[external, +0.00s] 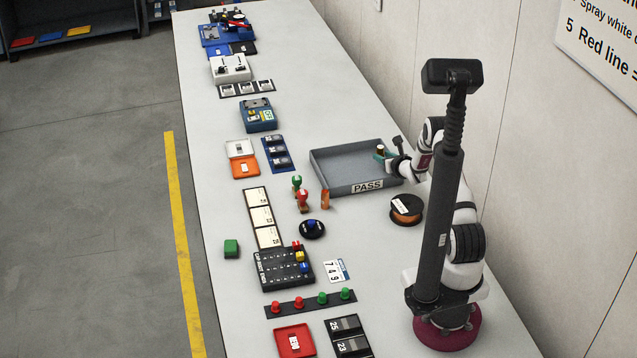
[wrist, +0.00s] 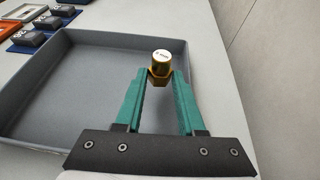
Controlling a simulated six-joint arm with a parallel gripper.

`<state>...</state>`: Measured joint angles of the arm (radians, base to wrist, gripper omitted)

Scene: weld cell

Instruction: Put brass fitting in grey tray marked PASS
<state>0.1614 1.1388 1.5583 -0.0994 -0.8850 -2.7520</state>
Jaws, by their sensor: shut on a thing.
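The brass fitting (wrist: 160,68) is held between the green fingertips of my gripper (wrist: 159,82), with its pale, round, marked top facing the wrist camera. In the external view my gripper (external: 384,155) is at the right part of the grey tray marked PASS (external: 368,187), and the fitting (external: 380,149) shows small and upright at its tips. In the wrist view the tray (wrist: 60,100) lies beneath and left of the fitting, and its visible floor is empty. The fitting's height above the tray floor is hard to tell.
An orange wire spool (external: 406,209) stands in front of the tray's right end. Red and green-topped items (external: 298,190) and an orange piece (external: 325,199) stand near its front left corner. A blue rack (external: 275,154) is to its left. The wall runs along the right.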

